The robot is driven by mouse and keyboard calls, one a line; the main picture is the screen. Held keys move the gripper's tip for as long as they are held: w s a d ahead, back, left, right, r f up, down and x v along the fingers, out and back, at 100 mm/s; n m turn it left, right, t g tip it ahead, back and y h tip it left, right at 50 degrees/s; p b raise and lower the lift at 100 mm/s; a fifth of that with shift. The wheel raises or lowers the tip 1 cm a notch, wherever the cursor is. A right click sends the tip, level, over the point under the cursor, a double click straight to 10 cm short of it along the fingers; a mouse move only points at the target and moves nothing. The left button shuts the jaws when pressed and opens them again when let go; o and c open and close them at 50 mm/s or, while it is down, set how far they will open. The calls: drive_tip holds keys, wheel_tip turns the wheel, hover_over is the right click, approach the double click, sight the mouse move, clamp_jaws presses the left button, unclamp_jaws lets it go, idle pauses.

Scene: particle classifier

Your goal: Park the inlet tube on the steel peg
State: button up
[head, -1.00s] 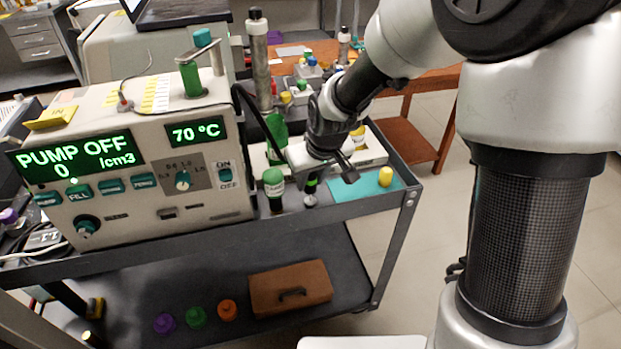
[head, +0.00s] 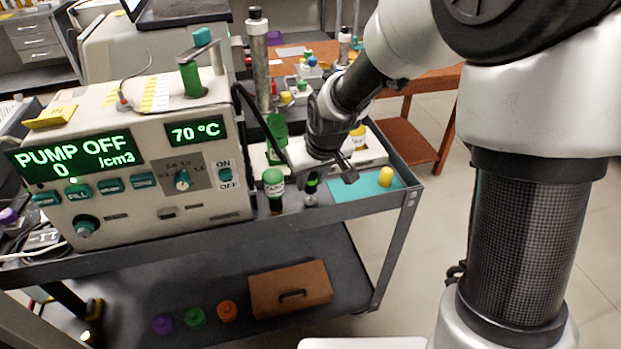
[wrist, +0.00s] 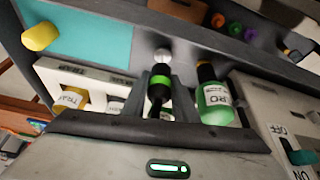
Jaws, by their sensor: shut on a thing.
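The inlet tube is a black hose (head: 262,122) that runs from the machine down to my gripper. Its end is a black fitting with a bright green band, showing in the wrist view (wrist: 158,80) and below my gripper in the head view (head: 312,183). My gripper (wrist: 160,98) is shut on this end piece, which points down. A small round silver part, apparently the steel peg (wrist: 162,57), is right at the tip of the fitting; it also shows in the head view (head: 310,200). I cannot tell whether the tube end sits over the peg or just above it.
A teal mat (head: 362,187) with a yellow-capped piece (head: 386,177) lies to the right. The pump machine (head: 150,200) stands on the left of the cart. A white labelled rack (head: 372,145) is behind.

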sight(312, 185)
drive_tip(key=shift+f+b, duration=1.4)
drive_tip(key=shift+f, duration=0.35)
drive_tip(key=o, duration=1.1)
drive_tip(key=shift+r, duration=0.15)
drive_tip(key=p+v, duration=0.4)
drive_tip(key=v, duration=1.3)
drive_tip(key=shift+s+p, duration=0.1)
drive_tip(key=shift+p, duration=0.2)
